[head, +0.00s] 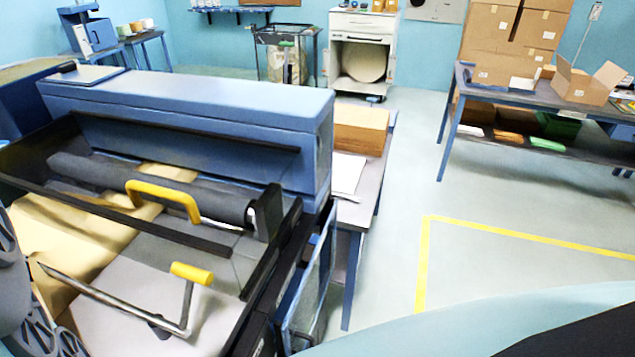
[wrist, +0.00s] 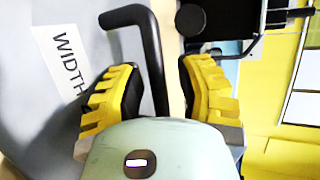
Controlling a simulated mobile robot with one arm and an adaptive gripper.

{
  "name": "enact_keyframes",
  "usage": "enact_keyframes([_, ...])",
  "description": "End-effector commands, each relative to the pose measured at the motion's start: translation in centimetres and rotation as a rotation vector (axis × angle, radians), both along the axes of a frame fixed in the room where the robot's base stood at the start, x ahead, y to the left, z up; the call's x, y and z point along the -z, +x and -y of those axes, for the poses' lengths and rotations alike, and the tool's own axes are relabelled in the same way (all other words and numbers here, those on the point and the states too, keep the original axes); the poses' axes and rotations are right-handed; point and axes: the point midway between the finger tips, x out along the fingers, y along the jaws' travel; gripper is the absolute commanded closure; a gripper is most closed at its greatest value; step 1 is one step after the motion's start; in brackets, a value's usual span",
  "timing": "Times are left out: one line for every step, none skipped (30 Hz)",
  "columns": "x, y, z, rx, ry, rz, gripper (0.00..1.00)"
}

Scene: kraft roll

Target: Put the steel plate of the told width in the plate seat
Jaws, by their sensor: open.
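My gripper (wrist: 158,78) is open in the wrist view, its yellow ridged fingers apart. A dark bent bar (wrist: 152,50) runs between the fingers; I cannot tell whether it touches either. A white label (wrist: 62,62) reading "WIDTH" lies on a grey surface left of the fingers. In the head view, a blue machine (head: 200,110) holds a dark roller and brown kraft paper (head: 55,235). A pale flat plate (head: 115,310) lies at its front, under a steel lever with a yellow grip (head: 192,273). I cannot tell for certain which piece is the steel plate or the seat.
A yellow handle (head: 165,196) arches over the roller. A side table (head: 363,205) with a cardboard box (head: 361,125) stands right of the machine. A bench with cartons (head: 585,80) is at the far right. The floor between is clear, with a yellow line (head: 423,262).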

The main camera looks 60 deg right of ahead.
Motion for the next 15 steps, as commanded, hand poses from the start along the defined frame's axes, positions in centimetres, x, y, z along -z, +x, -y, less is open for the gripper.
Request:
enact_keyframes([0.0, 0.0, 0.0, 0.000, 0.000, 0.000, 0.65])
enact_keyframes([0.0, 0.0, 0.0, 0.000, 0.000, 0.000, 0.65])
enact_keyframes([0.0, -0.1, 0.1, 0.000, 0.000, 0.000, 0.65])
enact_keyframes([-0.1, -0.2, 0.1, 0.000, 0.001, 0.001, 0.65])
enact_keyframes([-0.1, -0.3, 0.1, -0.001, 0.001, 0.001, 0.65])
enact_keyframes([-0.2, -0.4, 0.2, -0.001, 0.001, 0.001, 0.65])
enact_keyframes([-0.2, -0.6, 0.3, -0.002, 0.001, 0.001, 0.65])
enact_keyframes([-0.3, -0.7, 0.4, -0.001, 0.001, 0.001, 0.65])
enact_keyframes([-0.4, -1.0, 0.5, 0.000, 0.002, 0.000, 0.65])
enact_keyframes([-0.5, -1.2, 0.7, 0.000, 0.002, 0.000, 0.65])
enact_keyframes([-0.6, -1.5, 0.9, 0.000, 0.002, 0.001, 0.65])
enact_keyframes([-0.7, -1.8, 1.1, -0.001, 0.002, 0.000, 0.65])
enact_keyframes([-0.8, -2.0, 1.2, -0.001, 0.002, -0.001, 0.65])
enact_keyframes([-0.9, -2.3, 1.5, 0.000, 0.002, -0.001, 0.65])
enact_keyframes([-1.1, -2.6, 1.8, 0.002, 0.000, 0.001, 0.65])
